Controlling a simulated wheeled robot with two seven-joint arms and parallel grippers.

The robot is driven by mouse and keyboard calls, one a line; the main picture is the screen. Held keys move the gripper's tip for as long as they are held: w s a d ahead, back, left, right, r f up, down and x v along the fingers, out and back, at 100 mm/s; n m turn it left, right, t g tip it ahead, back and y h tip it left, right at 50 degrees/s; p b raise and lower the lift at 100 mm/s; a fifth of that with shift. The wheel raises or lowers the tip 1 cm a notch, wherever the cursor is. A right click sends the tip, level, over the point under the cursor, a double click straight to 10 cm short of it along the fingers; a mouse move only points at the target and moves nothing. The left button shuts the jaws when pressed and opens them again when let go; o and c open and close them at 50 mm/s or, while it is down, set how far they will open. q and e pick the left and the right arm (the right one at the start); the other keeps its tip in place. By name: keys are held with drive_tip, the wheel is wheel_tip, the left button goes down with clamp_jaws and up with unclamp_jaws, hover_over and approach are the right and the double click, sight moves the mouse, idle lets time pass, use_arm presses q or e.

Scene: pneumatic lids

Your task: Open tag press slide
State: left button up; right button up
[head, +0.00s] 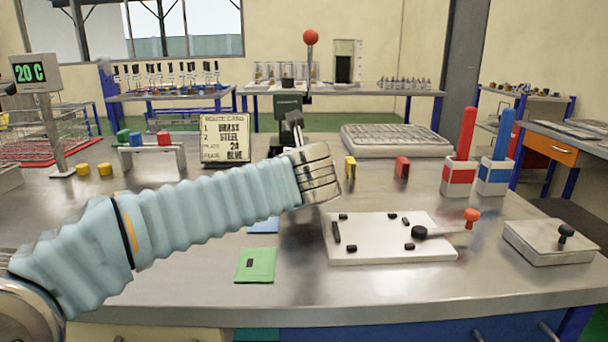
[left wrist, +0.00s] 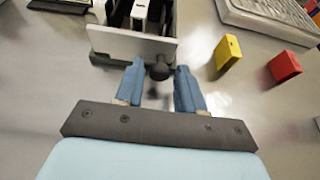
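The tag press (head: 289,106) stands at the back middle of the bench, with a red ball (head: 311,37) on its lever. My left arm reaches across to it and hides its lower front in the head view. In the left wrist view the slide's pale front plate (left wrist: 118,42) shows with a dark round knob (left wrist: 158,72). My left gripper (left wrist: 158,80) is open, its two blue fingers either side of the knob with a visible gap on each side. I cannot tell how far out the slide is. My right gripper is not in view.
A yellow block (head: 350,168) and a red block (head: 402,167) stand right of the press; a grey tray (head: 395,141) lies behind. A white board (head: 385,249) with black parts lies in front. A route card (head: 225,139) stands left. A green card (head: 255,265) lies near the front.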

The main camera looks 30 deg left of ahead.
use_arm(q)
drive_tip(key=shift+o, duration=0.8)
drive_tip(key=v, duration=1.3)
drive_tip(key=shift+s+d+r, duration=0.2)
drive_tip(key=shift+s+d, duration=0.05)
drive_tip(key=shift+s, duration=0.05)
